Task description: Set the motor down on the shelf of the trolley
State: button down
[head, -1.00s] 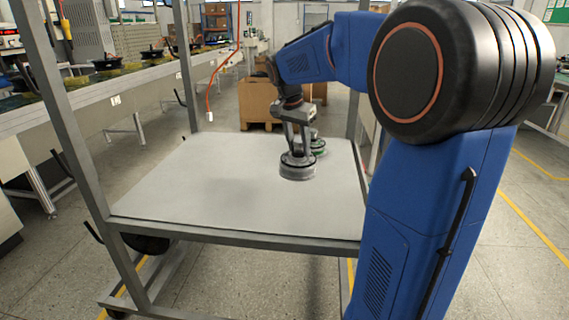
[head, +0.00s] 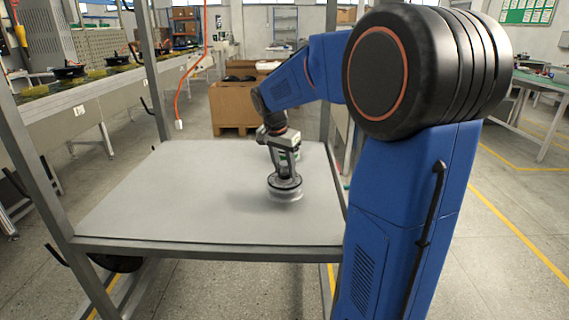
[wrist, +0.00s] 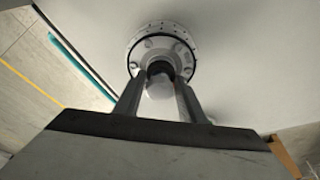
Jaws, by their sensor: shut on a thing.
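The motor (head: 285,194) is a round silver and dark hub, upright, over the right half of the trolley's grey shelf (head: 140,205). My gripper (head: 284,176) comes down from above and is shut on the motor's central shaft. In the wrist view the two fingers of my gripper (wrist: 163,80) close on the shaft, and the motor's bolted flange (wrist: 163,35) shows beyond them against the pale shelf. The motor's underside is hidden, so I cannot tell whether it touches the shelf.
Grey trolley posts (head: 44,130) rise at the corners. The left part of the shelf is bare. A cardboard box (head: 230,105) stands beyond the trolley, and a conveyor line runs along the left.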

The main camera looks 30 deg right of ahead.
aim_at(284, 173)
jog(key=shift+f, duration=1.55)
jog(key=c, duration=1.2)
grip_release()
jog(key=shift+f, duration=0.15)
jog(key=shift+o, duration=0.2)
jog(key=v, duration=1.2)
jog(key=s+a+f+n+t+y, duration=0.1)
jog(key=s+a+f+n, duration=0.3)
jog(key=s, duration=0.5)
jog(key=s+a+f+n+t+y, duration=0.1)
jog(key=s+a+f+n, duration=0.2)
jog(key=s, duration=0.7)
jog(key=s+a+f+n+t, duration=0.1)
jog(key=s+a+f+n, duration=0.3)
jog(key=s, duration=0.5)
jog(key=shift+s+a+f+n+t+y, duration=0.3)
jog(key=shift+s+a+f+n+y, duration=0.1)
jog(key=shift+a+n, duration=0.8)
